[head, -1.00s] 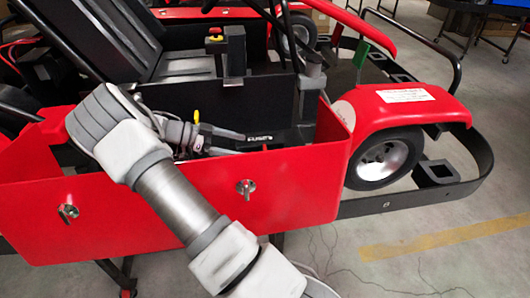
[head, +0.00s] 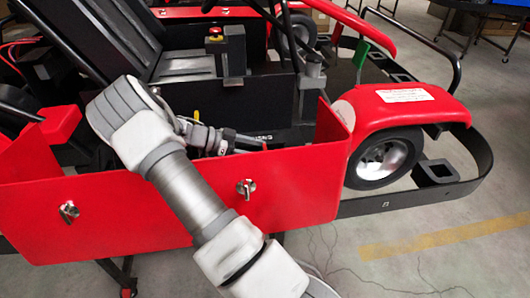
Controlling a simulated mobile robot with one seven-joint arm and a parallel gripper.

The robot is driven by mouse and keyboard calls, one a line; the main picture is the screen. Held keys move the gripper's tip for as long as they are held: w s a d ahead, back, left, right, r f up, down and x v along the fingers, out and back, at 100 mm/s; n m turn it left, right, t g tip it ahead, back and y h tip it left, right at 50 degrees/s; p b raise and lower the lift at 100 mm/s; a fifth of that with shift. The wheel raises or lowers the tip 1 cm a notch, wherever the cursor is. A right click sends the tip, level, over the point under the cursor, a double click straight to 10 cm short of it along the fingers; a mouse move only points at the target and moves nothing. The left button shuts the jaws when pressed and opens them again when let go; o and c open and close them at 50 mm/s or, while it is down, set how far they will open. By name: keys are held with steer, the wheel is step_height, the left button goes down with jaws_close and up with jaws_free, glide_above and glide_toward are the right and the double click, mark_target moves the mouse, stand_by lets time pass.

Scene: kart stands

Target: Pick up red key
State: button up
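A small red piece (head: 265,146), possibly the red key, shows beside the black part with the partly covered white lettering, inside the kart's red side panel. It is too small to identify for sure. My gripper (head: 248,142) reaches over the red panel from the left, with its dark fingers pointing right toward this red piece. The fingertips are close to it; whether they touch it, and whether they are open or shut, I cannot tell. My wrist and the panel edge hide part of this area.
The red side panel (head: 285,190) stands upright in front, with two metal fasteners. A black post with a red-and-yellow button (head: 215,36) rises behind my gripper. Floor at lower right is clear.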

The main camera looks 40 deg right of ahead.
steer(key=c, duration=0.9)
steer(key=shift+c, duration=0.3)
steer(key=shift+r, duration=0.1)
